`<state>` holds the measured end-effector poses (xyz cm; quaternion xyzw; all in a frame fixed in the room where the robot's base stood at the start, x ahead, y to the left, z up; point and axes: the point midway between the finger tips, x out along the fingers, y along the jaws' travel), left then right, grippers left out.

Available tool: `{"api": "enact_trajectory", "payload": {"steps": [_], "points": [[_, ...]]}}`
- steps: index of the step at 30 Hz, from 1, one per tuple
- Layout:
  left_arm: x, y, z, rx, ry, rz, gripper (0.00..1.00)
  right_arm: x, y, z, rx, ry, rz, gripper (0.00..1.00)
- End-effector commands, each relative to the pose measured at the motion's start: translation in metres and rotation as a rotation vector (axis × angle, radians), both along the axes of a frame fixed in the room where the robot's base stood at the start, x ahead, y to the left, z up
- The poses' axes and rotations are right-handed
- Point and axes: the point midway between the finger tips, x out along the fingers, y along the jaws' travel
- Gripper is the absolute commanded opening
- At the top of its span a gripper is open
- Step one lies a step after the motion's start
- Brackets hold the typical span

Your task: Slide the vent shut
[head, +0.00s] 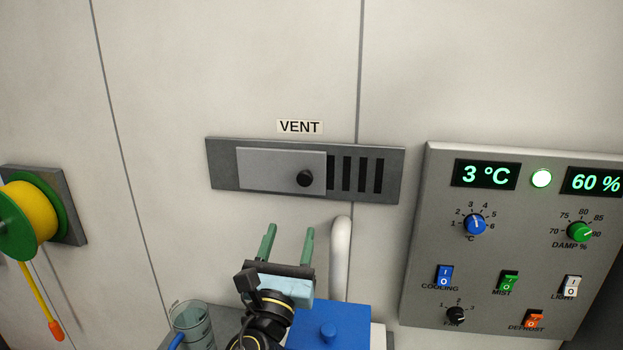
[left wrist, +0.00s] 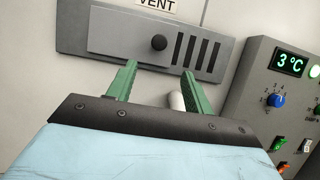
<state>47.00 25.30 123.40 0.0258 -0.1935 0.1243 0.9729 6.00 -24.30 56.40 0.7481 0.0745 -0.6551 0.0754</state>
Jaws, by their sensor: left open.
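The vent (head: 222,180) is a dark grey plate on the wall under a VENT label (head: 300,127). Its lighter grey slider (head: 270,172) sits to the left, with a round black knob (head: 305,178) near the slider's right end. Several dark slots (head: 361,174) show uncovered to the right of the slider. My left gripper (head: 288,236) is open and empty, below the vent with its green fingers pointing up. In the left wrist view the knob (left wrist: 158,43) stands beyond and above the fingertips, between them, apart from both. My right gripper does not show.
A control panel (head: 510,245) with dials, switches and displays is on the right. A yellow and green reel (head: 30,218) hangs at left. A blue box (head: 325,325), a white upright post (head: 341,255) and a clear container (head: 192,325) stand below.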

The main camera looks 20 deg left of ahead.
Motion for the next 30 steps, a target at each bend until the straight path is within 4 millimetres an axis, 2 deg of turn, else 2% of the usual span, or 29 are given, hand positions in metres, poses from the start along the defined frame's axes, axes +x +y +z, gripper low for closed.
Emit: {"api": "enact_trajectory", "payload": {"steps": [3,8,13,19,24,30], "points": [[0.012,0.003,0.007,0.001,-0.002,0.001,0.51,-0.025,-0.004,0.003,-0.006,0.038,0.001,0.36],[0.040,0.011,0.020,0.002,-0.003,0.000,0.51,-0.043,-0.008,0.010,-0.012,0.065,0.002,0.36],[0.073,0.019,0.034,0.000,-0.002,0.001,0.51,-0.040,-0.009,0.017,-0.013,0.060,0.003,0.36],[0.103,0.027,0.045,-0.002,0.000,0.000,0.51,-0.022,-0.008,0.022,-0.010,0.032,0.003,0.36],[0.115,0.030,0.050,-0.003,-0.001,0.000,0.51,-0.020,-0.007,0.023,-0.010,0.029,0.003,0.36],[0.118,0.031,0.050,-0.003,0.001,-0.001,0.51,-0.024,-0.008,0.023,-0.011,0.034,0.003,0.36]]}}
